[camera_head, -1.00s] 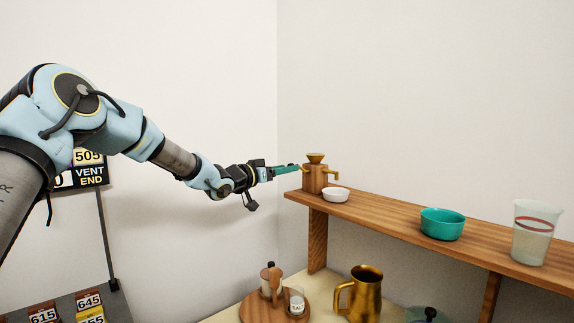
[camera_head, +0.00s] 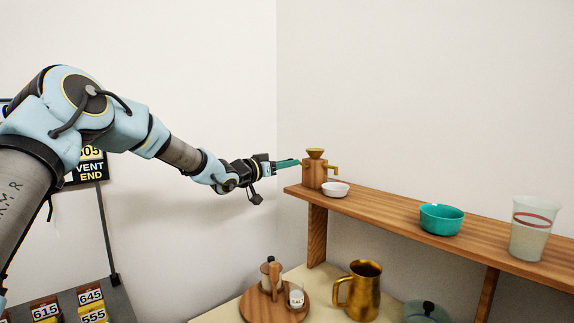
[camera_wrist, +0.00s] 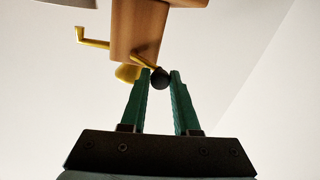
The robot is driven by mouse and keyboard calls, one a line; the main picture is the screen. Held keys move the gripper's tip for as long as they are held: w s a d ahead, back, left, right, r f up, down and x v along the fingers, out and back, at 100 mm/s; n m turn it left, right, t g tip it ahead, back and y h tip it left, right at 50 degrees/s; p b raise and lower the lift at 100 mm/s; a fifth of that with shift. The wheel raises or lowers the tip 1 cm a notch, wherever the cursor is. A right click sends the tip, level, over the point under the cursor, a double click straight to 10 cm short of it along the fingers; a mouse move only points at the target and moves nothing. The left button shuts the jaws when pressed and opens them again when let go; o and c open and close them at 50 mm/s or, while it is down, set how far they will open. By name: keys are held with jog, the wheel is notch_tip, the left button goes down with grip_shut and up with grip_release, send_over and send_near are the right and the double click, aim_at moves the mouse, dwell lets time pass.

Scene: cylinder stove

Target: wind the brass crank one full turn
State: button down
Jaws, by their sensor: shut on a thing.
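The grinder (camera_head: 314,176) is a small wooden block with a brass funnel on top, at the left end of the wooden shelf. In the wrist view its wooden body (camera_wrist: 138,28) fills the top middle. The brass crank (camera_wrist: 143,62) ends in a round black knob (camera_wrist: 160,80). My gripper (camera_wrist: 160,74) has its green fingertips closed on both sides of that knob. In the head view my gripper (camera_head: 299,162) reaches the grinder's left side from the left; the crank and knob are hard to make out there. A brass spout (camera_head: 334,169) sticks out on the grinder's right.
A white bowl (camera_head: 335,190), a teal bowl (camera_head: 441,219) and a clear cup with a red band (camera_head: 532,230) stand on the shelf (camera_head: 400,219). Below are a brass jug (camera_head: 366,293) and a round wooden tray (camera_head: 253,309) with small containers.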

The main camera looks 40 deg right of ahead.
jog(key=shift+m+b, duration=0.3)
jog(key=shift+b, duration=0.2)
jog(key=shift+s+a+r+m+g+h+b, duration=0.1)
jog(key=shift+s+r+m+b, duration=0.4)
jog(key=shift+m+b, duration=1.65)
jog(key=shift+s+d+r+m+g+h+b, duration=0.1)
jog(key=shift+s+r+m+b, duration=0.35)
jog(key=shift+m+b, duration=1.7)
jog(key=shift+s+a+r+m+g+h+b, duration=0.2)
jog(key=shift+s+m+b, duration=0.45)
jog(key=shift+m+b, duration=1.5)
jog(key=shift+d+r, duration=0.1)
jog(key=c, duration=0.7)
grip_release()
jog(key=shift+o, duration=0.2)
